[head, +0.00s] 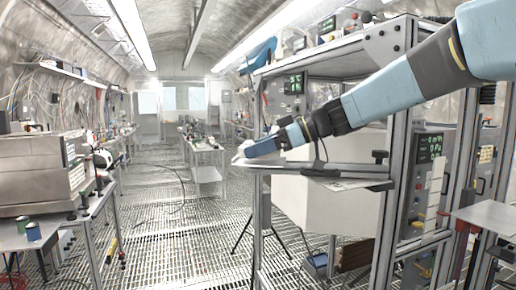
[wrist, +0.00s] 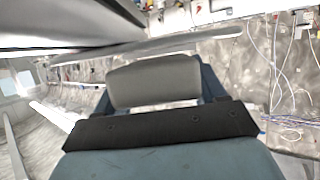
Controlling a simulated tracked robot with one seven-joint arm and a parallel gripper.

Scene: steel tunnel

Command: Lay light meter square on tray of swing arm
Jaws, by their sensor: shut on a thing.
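In the wrist view my gripper (wrist: 155,88) is shut on a grey, rounded block, which I take to be the light meter (wrist: 155,80). In the head view the meter is too small and covered to make out clearly. A long grey edge (wrist: 185,46) lies just beyond the block in the wrist view. I cannot tell whether meter and tray touch.
A dark clamp with a knob (head: 380,157) stands at the tray's right. A tall metal frame (head: 395,130) with instrument panels (head: 430,148) is at the right. A workbench with a large metal unit (head: 40,172) is at the left. The grated floor (head: 165,225) between is mostly clear.

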